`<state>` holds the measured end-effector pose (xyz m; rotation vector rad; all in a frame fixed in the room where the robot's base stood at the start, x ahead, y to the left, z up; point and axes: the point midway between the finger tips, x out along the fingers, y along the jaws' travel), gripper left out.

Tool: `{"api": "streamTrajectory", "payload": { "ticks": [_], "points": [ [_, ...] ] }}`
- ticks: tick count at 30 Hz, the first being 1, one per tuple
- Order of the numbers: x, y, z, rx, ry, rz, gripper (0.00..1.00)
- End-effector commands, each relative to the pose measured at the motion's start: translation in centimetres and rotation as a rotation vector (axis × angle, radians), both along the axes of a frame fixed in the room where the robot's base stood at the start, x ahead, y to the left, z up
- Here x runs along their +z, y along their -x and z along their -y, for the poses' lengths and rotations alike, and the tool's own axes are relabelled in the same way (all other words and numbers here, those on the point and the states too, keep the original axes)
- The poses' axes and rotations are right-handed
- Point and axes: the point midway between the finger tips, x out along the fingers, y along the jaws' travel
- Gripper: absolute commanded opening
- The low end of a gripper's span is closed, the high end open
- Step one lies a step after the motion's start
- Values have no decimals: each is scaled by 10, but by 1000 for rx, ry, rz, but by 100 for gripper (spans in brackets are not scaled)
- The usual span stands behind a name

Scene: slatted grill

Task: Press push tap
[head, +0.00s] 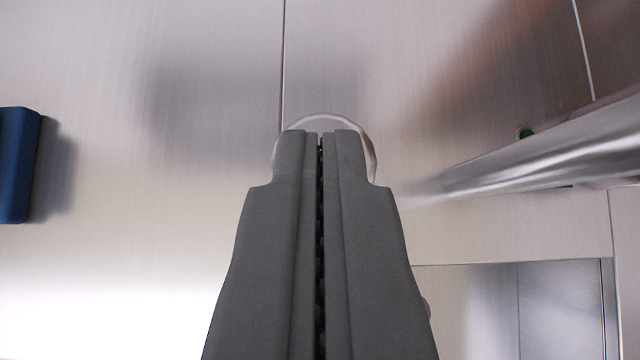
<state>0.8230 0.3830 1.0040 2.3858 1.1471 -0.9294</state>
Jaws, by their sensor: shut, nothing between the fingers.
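A round, pale metallic knob, which looks like the push tap (325,121), sits on the brushed-metal surface in the upper middle of the head view. Only its top rim and slivers of its sides show. My gripper (320,137) is shut and empty, with its two dark grey fingers side by side. The fingertips lie over the middle of the knob in the picture and hide most of it. I cannot tell whether they touch it.
A shiny metal bar (550,155) runs in from the right edge, right of my gripper, with a small green spot (526,133) beside it. A blue block (17,165) is at the left edge. A recess (480,310) opens at lower right. The left-middle surface is clear.

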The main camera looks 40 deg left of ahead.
Motion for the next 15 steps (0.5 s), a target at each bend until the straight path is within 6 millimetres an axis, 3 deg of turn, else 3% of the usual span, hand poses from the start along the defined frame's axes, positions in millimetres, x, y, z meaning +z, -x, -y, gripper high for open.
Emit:
{"api": "streamTrajectory", "payload": {
  "ticks": [3,15],
  "points": [
    [24,8,9,-3,-2,7,0],
    [71,41,49,-3,-2,5,0]
  ]
}}
